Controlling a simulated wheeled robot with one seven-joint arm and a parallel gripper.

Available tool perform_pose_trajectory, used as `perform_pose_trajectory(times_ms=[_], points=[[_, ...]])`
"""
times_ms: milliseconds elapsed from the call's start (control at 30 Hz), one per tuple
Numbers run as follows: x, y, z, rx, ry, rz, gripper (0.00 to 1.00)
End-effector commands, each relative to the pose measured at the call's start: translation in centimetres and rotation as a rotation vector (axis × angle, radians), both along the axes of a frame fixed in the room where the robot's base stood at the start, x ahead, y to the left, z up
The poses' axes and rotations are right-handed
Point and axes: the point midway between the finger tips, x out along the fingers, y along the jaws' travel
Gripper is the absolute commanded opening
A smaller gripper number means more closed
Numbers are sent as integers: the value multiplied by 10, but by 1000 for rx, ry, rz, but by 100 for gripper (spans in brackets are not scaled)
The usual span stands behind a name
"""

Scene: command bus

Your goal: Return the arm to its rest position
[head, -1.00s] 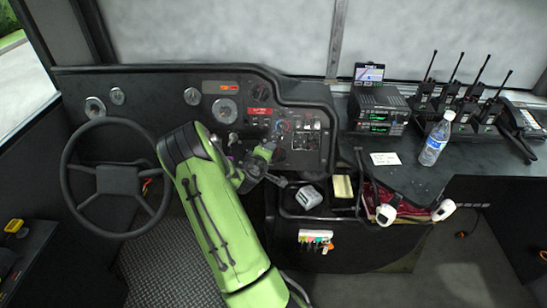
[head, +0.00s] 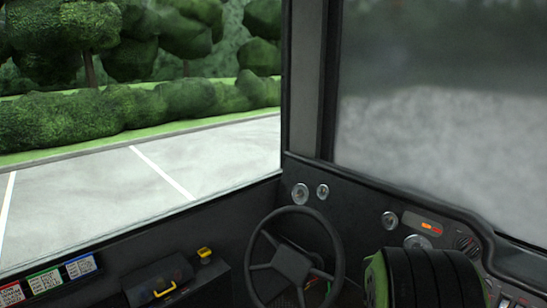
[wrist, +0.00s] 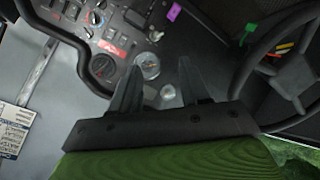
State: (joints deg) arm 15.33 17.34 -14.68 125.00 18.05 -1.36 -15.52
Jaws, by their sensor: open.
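My gripper (wrist: 160,70) shows in the wrist view with its two dark fingers apart and nothing between them. It points toward the dashboard (wrist: 118,50), with round gauges and a red label beyond the fingertips. Whether the fingertips touch anything is not shown, but I see a gap around them. In the head view only a green and black part of my arm (head: 425,280) shows at the lower right, in front of the dashboard. My gripper is out of the head view.
The steering wheel (head: 294,262) stands left of my arm in the head view, and right of my gripper in the wrist view (wrist: 280,62). A dark case with a yellow handle (head: 160,284) lies at the lower left. A windshield pillar (head: 305,80) rises behind the wheel.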

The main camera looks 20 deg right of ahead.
Motion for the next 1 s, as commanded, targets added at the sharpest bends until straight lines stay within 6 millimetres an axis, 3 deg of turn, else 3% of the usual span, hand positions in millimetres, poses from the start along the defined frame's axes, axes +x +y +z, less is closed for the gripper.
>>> perform_pose_trajectory(times_ms=[33,167,300,400,500,600,1000], points=[[-1,35,30,75,-46,30,46],[-23,126,78,271,-91,129,46],[-76,213,118,425,-78,268,46],[-121,257,132,486,-39,358,46],[-156,280,135,509,-1,416,46],[-173,289,134,516,21,440,46],[-174,290,133,517,25,441,46]])
